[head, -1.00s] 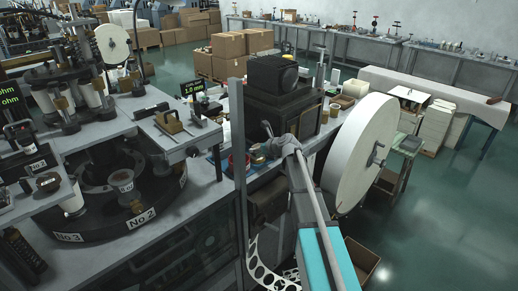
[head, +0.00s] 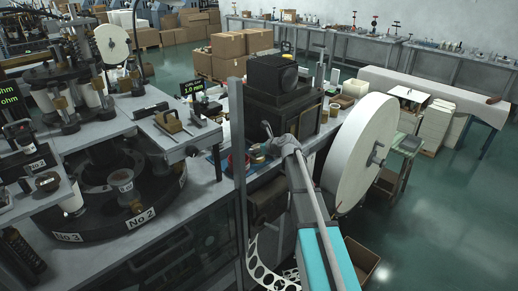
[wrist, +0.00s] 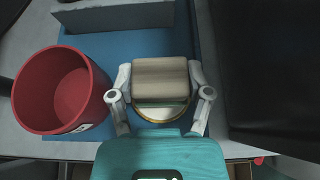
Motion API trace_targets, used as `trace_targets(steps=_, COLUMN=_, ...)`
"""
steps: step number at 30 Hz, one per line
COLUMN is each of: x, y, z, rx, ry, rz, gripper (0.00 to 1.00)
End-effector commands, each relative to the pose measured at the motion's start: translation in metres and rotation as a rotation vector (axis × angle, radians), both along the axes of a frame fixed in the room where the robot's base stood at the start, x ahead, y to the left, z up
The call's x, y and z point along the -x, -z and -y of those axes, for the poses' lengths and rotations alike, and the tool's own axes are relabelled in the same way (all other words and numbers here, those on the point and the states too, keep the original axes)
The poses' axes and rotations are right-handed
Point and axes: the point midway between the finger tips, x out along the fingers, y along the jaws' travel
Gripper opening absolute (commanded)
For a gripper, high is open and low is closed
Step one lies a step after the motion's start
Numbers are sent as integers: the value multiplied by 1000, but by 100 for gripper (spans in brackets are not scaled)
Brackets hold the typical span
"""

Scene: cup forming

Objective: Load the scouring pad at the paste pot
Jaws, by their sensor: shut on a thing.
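My gripper (wrist: 160,88) is shut on the scouring pad (wrist: 160,75), a tan block with a thin green layer along its near edge. In the wrist view the pad covers much of the paste pot (wrist: 158,114), a round pot with a brass-coloured rim and pale contents. I cannot tell whether the pad touches the paste. In the head view my gripper (head: 272,142) is small and partly hidden by my own arm, beside the black box-shaped machine.
A red tub (wrist: 62,90) stands close to the left of the pot on a blue mat (wrist: 110,55). A grey upright plate (wrist: 120,15) lies beyond. A dark machine (wrist: 265,70) blocks the right. A large white reel (head: 352,150) stands right of my arm.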

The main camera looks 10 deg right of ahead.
Motion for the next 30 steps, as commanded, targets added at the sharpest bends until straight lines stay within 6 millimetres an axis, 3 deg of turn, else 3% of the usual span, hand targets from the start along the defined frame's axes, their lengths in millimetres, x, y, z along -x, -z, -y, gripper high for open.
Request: trace_targets(steps=30, x=0, y=8, z=-1, rx=0, ry=-1, rz=0, gripper=18)
